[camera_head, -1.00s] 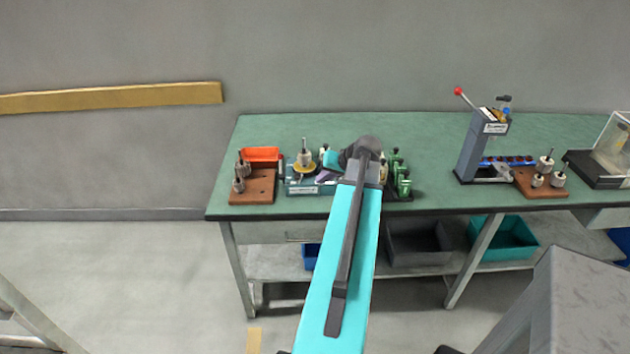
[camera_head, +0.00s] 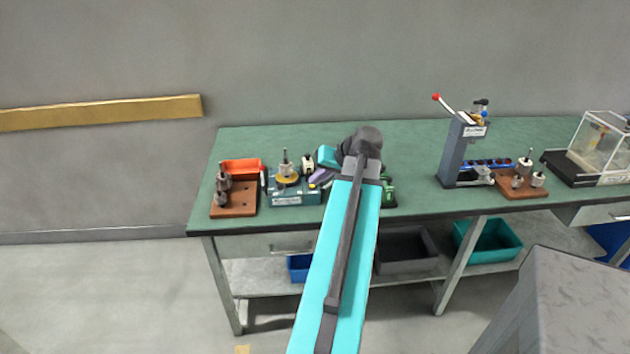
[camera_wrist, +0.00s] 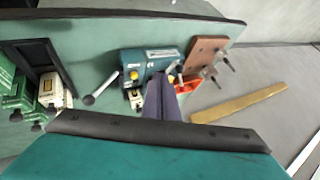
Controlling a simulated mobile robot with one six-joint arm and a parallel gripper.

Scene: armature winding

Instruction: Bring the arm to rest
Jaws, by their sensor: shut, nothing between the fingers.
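My teal arm (camera_head: 338,262) reaches up the middle of the head view over the green workbench (camera_head: 420,144). My gripper, with slim purple fingers, shows in the head view (camera_head: 322,178) and in the wrist view (camera_wrist: 163,98). Its fingers are together and empty. In the head view it appears at the right edge of the blue-green winding fixture (camera_head: 295,198), which carries an armature on a yellow disc. The fixture also shows just beyond the fingers in the wrist view (camera_wrist: 130,62). I cannot tell the exact height of the gripper above the bench.
A brown board (camera_head: 234,202) with armatures and an orange bin (camera_head: 241,168) stand left of the fixture. Green parts (camera_head: 389,192) are partly hidden by my arm. A lever press (camera_head: 456,150), a second brown board (camera_head: 522,184) and a clear case (camera_head: 597,150) stand right. Bench space between is clear.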

